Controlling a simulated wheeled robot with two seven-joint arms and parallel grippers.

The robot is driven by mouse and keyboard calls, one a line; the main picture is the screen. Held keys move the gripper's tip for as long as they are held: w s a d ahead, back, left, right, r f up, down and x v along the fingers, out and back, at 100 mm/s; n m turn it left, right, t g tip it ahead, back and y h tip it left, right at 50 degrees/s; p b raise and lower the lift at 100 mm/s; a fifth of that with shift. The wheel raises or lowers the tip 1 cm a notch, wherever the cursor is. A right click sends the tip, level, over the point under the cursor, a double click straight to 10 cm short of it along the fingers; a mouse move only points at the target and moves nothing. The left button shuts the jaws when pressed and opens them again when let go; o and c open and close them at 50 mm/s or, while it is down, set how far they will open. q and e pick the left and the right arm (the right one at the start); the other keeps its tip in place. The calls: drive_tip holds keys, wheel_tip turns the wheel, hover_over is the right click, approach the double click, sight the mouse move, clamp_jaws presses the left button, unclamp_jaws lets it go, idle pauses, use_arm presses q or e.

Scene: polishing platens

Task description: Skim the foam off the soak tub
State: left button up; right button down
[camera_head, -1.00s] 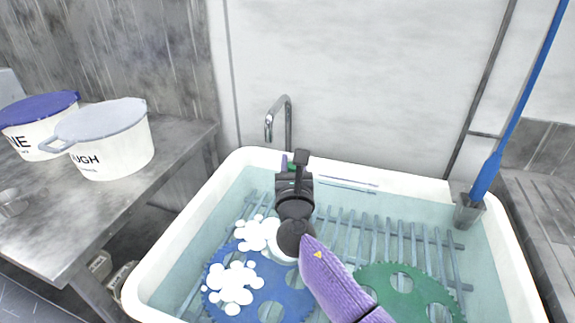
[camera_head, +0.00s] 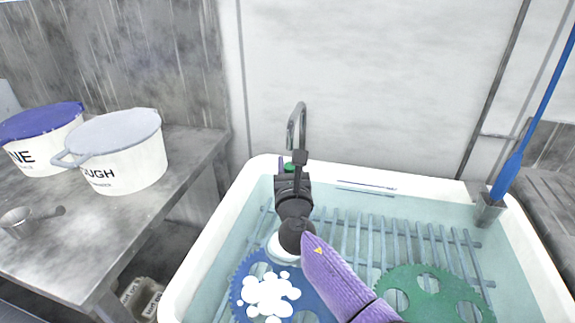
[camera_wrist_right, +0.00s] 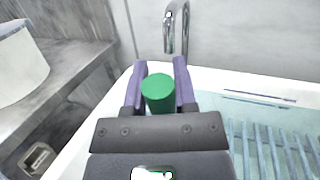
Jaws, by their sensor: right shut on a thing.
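The white soak tub (camera_head: 232,222) holds clear water over a grey rack (camera_head: 375,240). White foam (camera_head: 270,296) floats in clumps above a blue toothed disc (camera_head: 310,305) at the tub's front left. A green toothed disc (camera_head: 440,305) lies to the right. My right gripper (camera_head: 287,163) is by the tub's back rim, below the tap. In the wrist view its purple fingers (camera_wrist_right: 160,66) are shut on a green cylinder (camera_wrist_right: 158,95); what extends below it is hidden. My right arm covers part of the water. My left gripper is out of view.
A curved metal tap (camera_head: 297,125) stands behind the tub. A blue pole (camera_head: 530,125) leans in a grey holder (camera_head: 488,211) at the right rim.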

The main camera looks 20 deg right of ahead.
drive_tip(key=shift+s+a+r, duration=0.1)
drive_tip(key=shift+s+a, duration=0.1)
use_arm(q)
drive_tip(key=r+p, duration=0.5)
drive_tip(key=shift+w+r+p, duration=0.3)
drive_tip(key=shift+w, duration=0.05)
use_arm(e)
drive_tip(key=s+a, duration=0.7)
drive_tip(key=s, duration=0.4)
drive_tip(key=shift+s, duration=0.2)
drive_tip(key=shift+a, duration=0.1)
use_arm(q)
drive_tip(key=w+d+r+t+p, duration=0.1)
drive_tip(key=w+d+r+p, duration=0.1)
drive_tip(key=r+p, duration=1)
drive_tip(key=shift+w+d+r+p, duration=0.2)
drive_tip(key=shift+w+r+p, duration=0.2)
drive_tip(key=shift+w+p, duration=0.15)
use_arm(e)
wheel_tip(320, 180, up, 13)
